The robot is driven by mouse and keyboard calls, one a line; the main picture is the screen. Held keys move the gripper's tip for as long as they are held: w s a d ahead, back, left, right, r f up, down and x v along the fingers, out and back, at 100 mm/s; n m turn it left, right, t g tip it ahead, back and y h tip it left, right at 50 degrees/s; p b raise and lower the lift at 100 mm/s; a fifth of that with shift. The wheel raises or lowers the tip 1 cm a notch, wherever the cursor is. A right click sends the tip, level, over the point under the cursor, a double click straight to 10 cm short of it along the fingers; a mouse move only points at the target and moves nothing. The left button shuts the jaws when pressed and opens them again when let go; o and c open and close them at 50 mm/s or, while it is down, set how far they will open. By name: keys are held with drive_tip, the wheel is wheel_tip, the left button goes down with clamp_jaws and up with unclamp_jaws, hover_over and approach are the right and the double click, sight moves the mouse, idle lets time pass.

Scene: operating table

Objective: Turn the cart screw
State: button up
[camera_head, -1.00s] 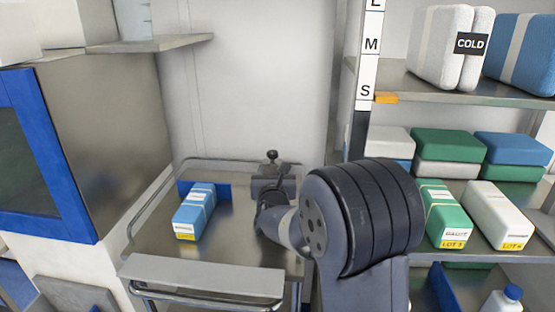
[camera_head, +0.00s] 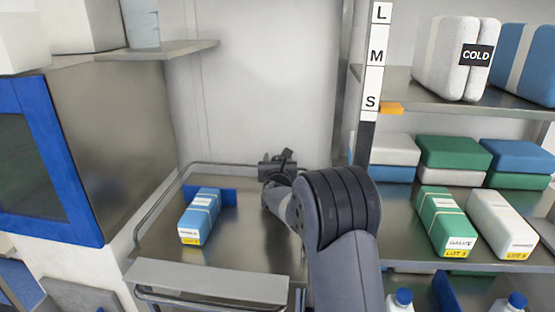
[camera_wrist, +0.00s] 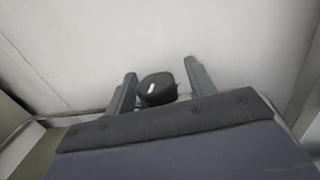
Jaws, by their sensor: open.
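The cart screw shows in the wrist view as a black knob (camera_wrist: 157,90) with a small white mark on top. My gripper (camera_wrist: 160,73) is open, with one finger on each side of the knob. A gap shows on the right; whether the left finger touches the knob I cannot tell. In the head view my gripper (camera_head: 279,163) is over the dark clamp block at the cart's back right and hides most of the screw. The metal cart (camera_head: 235,248) has a rail around its edge.
A blue-and-white package (camera_head: 200,213) lies on the cart's left, against a blue divider. A shelf rack (camera_head: 510,94) with packages stands close on the right. A blue-framed cabinet (camera_head: 62,150) stands on the left. The cart's middle is clear.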

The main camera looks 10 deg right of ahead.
drive_tip(key=shift+c, duration=0.2)
drive_tip(key=c, duration=0.9)
drive_tip(key=shift+r+m+h+p, duration=0.25)
drive_tip(key=shift+m+h+p, duration=0.15)
drive_tip(key=shift+h+p, duration=0.15)
drive_tip(key=shift+m+g+h+p, duration=0.4)
drive_tip(key=shift+m+h+p, duration=0.1)
drive_tip(key=shift+h, duration=0.25)
drive_tip(key=shift+d+m+g+h+p, duration=0.15)
drive_tip(key=shift+m+g+h+p, duration=0.15)
drive_tip(key=shift+m+h+p, duration=0.4)
drive_tip(key=shift+d+f+h, duration=0.1)
drive_tip(key=shift+h, duration=0.2)
drive_tip(key=o, duration=0.9)
drive_tip(key=shift+f, duration=0.1)
drive_tip(key=shift+o, duration=0.2)
drive_tip(key=shift+s, duration=0.1)
